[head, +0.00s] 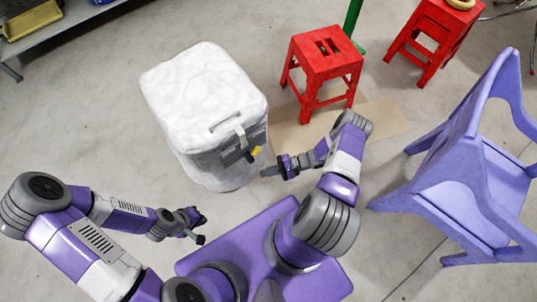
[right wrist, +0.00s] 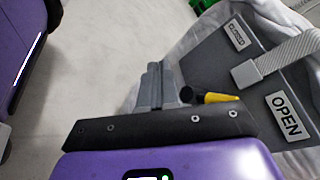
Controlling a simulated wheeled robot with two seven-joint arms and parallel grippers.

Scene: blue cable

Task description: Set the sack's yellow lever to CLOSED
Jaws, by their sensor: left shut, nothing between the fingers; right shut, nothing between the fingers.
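The white sack (head: 205,95) stands upright on the floor, with a dark grey panel (head: 237,150) on its front right. The yellow lever (head: 254,152) sticks out from the panel, and in the right wrist view it (right wrist: 218,97) is beside a black part. That view shows a CLOSED label (right wrist: 236,33) at the panel's top and an OPEN label (right wrist: 284,116) lower right. I cannot tell which label the lever is set to. My right gripper (head: 268,172) is shut and empty, just beside the lever; its fingers (right wrist: 155,78) look apart from it. My left gripper (head: 203,226) is shut and empty, away from the sack.
A light strap (right wrist: 276,60) crosses the panel. A red stool (head: 325,65) stands behind on flat cardboard (head: 385,118), with another red stool (head: 432,38) farther right. A purple chair (head: 455,160) stands at right. The floor left of the sack is clear.

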